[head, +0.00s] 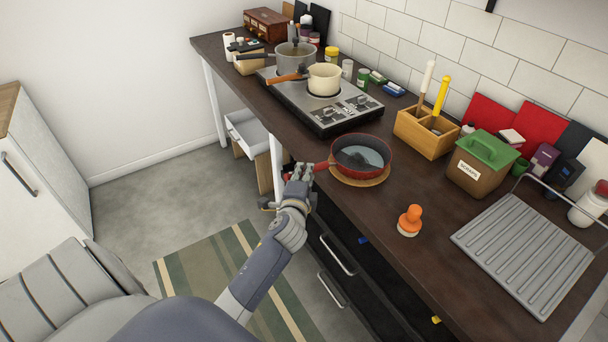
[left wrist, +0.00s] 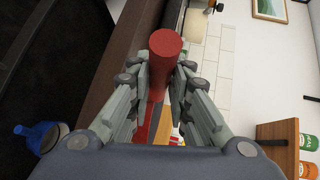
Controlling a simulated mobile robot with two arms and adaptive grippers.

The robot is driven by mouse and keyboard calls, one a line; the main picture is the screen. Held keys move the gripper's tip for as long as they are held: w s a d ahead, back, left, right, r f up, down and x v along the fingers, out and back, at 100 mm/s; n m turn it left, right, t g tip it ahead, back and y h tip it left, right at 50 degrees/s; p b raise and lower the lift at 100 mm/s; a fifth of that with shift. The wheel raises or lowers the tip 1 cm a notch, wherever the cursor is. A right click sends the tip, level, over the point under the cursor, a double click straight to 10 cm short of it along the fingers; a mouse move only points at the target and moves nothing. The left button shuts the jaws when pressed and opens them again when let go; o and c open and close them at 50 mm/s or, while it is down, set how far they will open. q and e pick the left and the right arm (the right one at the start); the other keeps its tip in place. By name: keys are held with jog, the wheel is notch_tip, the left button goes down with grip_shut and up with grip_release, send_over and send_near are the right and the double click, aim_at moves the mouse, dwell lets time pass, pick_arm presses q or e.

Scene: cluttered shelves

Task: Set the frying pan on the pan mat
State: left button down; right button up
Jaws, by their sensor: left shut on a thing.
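The mat's front rim shows below the pan. I cannot tell whether the pan rests on it or is held just above. My left gripper (head: 300,174) is shut on the pan's red handle, at the counter's front edge. In the left wrist view the red handle (left wrist: 165,45) stands between the two fingers of my left gripper (left wrist: 160,85). My right gripper is not in view.
A stove (head: 325,105) with a cream pot (head: 324,79) and a grey pot (head: 295,57) stands behind left. A wooden utensil box (head: 425,135), a green-lidded bin (head: 475,170), an orange-handled brush (head: 410,220) and a ribbed drying rack (head: 530,255) stand to the right.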

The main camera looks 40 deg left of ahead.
pick_arm(q)
jog(key=c, duration=1.5)
grip_release()
jog(key=shift+o, duration=0.2)
jog(key=shift+s, duration=0.1)
jog(key=shift+r, duration=0.1)
jog(key=b+v, duration=0.1)
jog(key=v, duration=1.1)
jog(key=s+d+f+n+g+h, duration=0.1)
jog(key=s+d+f+g+h, duration=0.15)
jog(key=f, duration=0.85)
jog(key=s+d+f+n+g+h, duration=0.1)
jog(key=s+d+f, duration=0.2)
jog(key=f, duration=0.9)
jog(key=s+d+f+n+g+h, duration=0.1)
jog(key=s+d+f+g+h, duration=0.15)
jog(key=f, duration=0.85)
jog(key=s+f+n+g, duration=0.2)
jog(key=s+f, duration=0.4)
jog(key=s, duration=0.4)
jog(key=s+d+f+n+g, duration=0.1)
jog(key=s+f+n+g, duration=0.1)
jog(key=s+f, duration=0.5)
jog(key=s+f+n+g+h, duration=0.1)
jog(key=s+f, duration=0.6)
jog(key=s, duration=0.7)
jog(key=shift+s+d+n+g, duration=0.35)
jog(key=shift+n+g, duration=0.55)
